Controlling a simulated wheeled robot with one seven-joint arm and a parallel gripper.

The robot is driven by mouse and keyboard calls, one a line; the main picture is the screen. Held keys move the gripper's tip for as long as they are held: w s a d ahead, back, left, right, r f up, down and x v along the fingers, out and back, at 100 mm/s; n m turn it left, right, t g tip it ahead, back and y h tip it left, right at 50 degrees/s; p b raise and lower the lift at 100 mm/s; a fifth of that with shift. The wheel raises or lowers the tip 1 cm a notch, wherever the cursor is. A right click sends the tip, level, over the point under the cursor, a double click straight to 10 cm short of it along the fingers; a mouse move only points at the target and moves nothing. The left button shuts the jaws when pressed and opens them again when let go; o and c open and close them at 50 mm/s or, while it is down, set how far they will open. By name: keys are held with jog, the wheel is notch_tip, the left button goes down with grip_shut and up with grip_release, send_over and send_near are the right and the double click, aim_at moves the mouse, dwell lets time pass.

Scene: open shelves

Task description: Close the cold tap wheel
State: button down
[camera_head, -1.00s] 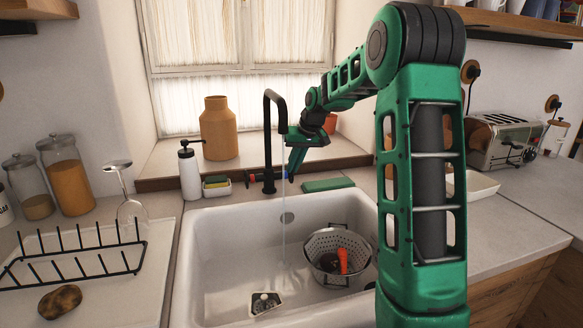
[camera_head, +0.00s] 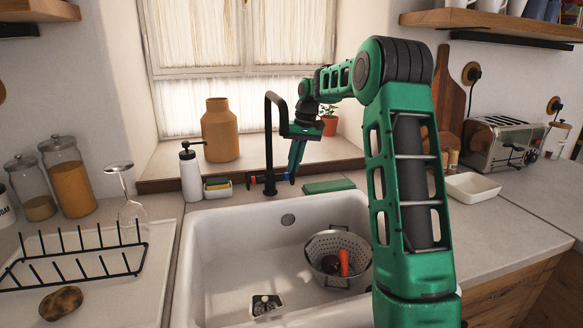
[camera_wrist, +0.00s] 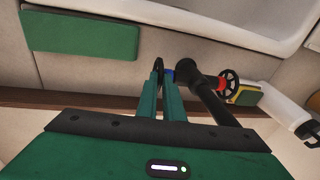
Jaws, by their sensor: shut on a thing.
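The black tap (camera_head: 268,140) stands behind the white sink, with its spout curving up and over. The cold tap wheel, marked blue, is at its right side and mostly hidden by my fingers; a bit of blue (camera_wrist: 168,75) shows beside the fingertips in the wrist view. My gripper (camera_head: 293,172) reaches down from above and is shut on the cold tap wheel. In the wrist view its fingertips (camera_wrist: 158,76) are close together at the wheel. The red hot tap wheel (camera_wrist: 229,86) is on the tap's other side. No water stream shows under the spout.
The sink (camera_head: 225,265) holds a colander (camera_head: 337,258) at its right. A soap bottle (camera_head: 191,172) and a sponge holder (camera_head: 217,189) stand left of the tap. A green block (camera_head: 328,186) lies close on its right. An orange vase (camera_head: 220,130) is behind.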

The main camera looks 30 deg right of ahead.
jog(key=shift+w+r, duration=0.1)
jog(key=shift+r, duration=0.05)
jog(key=c, duration=1.9)
grip_release()
jog(key=v, duration=1)
jog(key=shift+r, duration=0.3)
